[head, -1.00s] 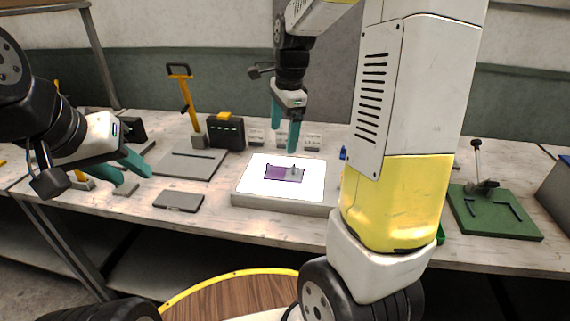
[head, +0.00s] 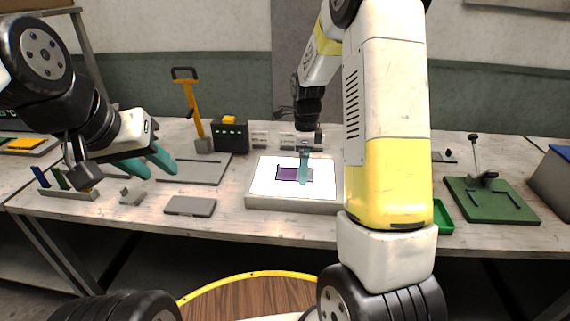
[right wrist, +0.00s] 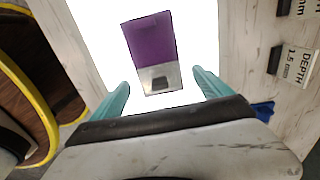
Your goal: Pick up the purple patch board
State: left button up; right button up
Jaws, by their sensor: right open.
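The purple patch board (head: 288,173) lies flat on a bright white light panel (head: 262,184) on the bench. In the right wrist view the board (right wrist: 150,40) shows a purple part and a grey end with a dark block on it. My right gripper (head: 303,182) is over the panel at the board's right part and hides some of it. In the right wrist view its teal fingers (right wrist: 160,90) are spread apart, with the grey end between and beyond them, and nothing held. My left gripper (head: 160,164) is open and empty, above the bench at the left.
A grey plate (head: 190,206) lies left of the panel. A green fixture (head: 492,200) is at the right. Small labelled signs (right wrist: 298,65) stand beyond the panel.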

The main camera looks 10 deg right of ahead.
jog(key=shift+f, duration=0.25)
jog(key=c, duration=1.6)
jog(key=shift+r, duration=0.1)
